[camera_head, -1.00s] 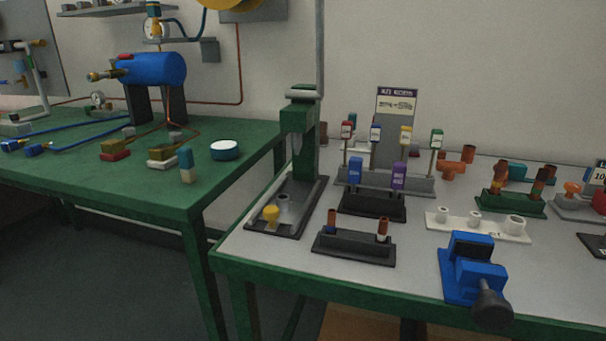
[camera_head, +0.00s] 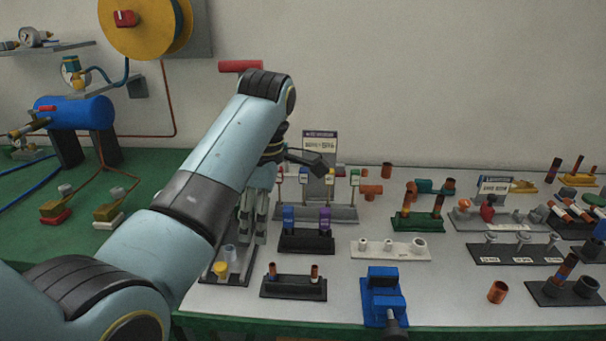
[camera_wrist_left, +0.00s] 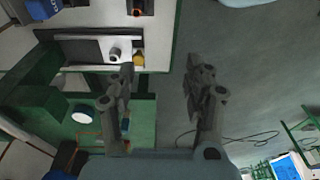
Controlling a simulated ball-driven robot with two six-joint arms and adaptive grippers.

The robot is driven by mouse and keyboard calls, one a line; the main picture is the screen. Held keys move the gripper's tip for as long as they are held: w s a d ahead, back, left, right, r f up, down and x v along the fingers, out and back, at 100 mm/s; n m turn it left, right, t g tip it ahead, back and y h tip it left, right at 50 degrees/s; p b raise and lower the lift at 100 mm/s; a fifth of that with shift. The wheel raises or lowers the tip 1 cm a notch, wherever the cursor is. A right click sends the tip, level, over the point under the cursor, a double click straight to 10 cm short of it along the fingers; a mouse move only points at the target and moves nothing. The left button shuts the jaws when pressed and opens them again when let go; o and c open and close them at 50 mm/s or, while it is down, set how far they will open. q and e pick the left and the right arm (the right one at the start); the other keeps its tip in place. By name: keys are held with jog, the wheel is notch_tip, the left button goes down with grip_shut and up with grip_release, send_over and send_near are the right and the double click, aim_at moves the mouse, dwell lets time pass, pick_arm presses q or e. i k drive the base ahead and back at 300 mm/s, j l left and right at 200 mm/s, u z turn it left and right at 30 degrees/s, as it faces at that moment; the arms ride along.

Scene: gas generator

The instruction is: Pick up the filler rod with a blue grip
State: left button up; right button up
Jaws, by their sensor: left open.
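Several thin rods with coloured grips stand upright in a grey rack (camera_head: 335,214) in the head view. The blue-gripped rod (camera_head: 303,176) is in this row, between the red end and the yellow and green grips. My right gripper is not in view.
A black holder (camera_head: 306,243) with a blue and a purple block stands in front of the rack. A black stand with copper pieces (camera_head: 293,288) and a blue vise (camera_head: 383,297) are nearer the front edge. A white fitting board (camera_head: 390,250) lies to the right.

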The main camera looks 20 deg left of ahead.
aim_at(304, 172)
jog(key=i, duration=1)
